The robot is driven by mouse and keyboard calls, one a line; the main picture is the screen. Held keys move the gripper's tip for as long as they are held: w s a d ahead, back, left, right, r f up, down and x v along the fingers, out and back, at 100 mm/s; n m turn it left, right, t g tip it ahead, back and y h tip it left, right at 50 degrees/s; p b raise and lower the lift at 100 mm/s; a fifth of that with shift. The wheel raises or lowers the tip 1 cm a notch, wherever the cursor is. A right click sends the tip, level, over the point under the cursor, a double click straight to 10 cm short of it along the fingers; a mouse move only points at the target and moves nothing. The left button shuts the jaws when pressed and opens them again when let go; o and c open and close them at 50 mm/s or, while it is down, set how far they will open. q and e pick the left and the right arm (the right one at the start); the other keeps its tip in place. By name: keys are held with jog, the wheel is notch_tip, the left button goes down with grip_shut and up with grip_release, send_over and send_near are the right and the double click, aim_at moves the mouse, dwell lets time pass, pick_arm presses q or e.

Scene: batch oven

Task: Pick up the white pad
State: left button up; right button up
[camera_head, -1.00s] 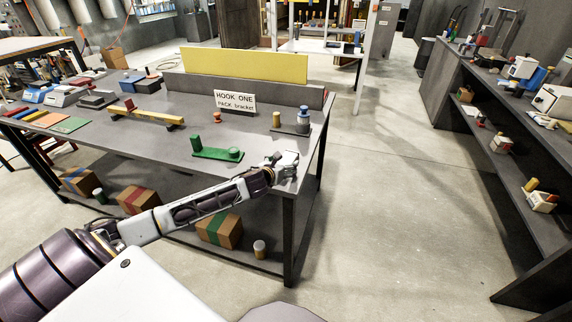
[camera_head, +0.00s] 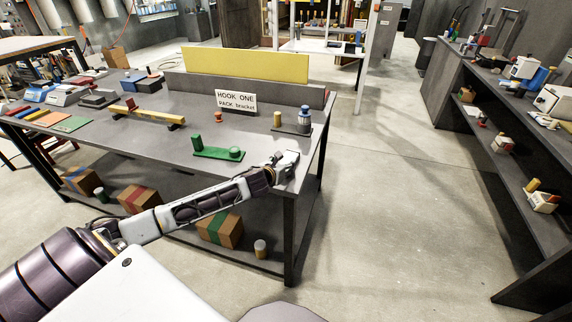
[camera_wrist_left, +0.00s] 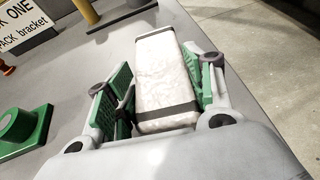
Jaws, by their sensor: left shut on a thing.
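The white pad (camera_wrist_left: 165,80) is a pale, mottled block with dark bands, seen between the green-faced fingers in the left wrist view. My left gripper (camera_wrist_left: 160,100) is shut on it, with one finger along each side. In the head view my left gripper (camera_head: 278,168) is at the right front corner of the grey table (camera_head: 255,182). There the pad (camera_head: 289,158) is small and partly hidden by the gripper. I cannot tell whether the pad still touches the table. My right gripper is not in view.
A green base with a peg and knob (camera_head: 218,152) stands left of the gripper. A grey plate with a blue-grey cylinder and tan post (camera_head: 292,128) lies behind it. A "HOOK ONE" sign (camera_head: 236,102) stands farther back. Open floor (camera_head: 400,200) lies to the right.

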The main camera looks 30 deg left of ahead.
pick_arm(q)
jog(key=shift+r, duration=0.1)
notch_tip(320, 180, up, 8)
jog(key=shift+r+p, duration=0.25)
jog(key=shift+p, duration=0.1)
jog(key=shift+r, duration=0.65)
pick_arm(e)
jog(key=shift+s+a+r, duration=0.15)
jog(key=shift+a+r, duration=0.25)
pick_arm(q)
jog(key=shift+s+f, duration=0.1)
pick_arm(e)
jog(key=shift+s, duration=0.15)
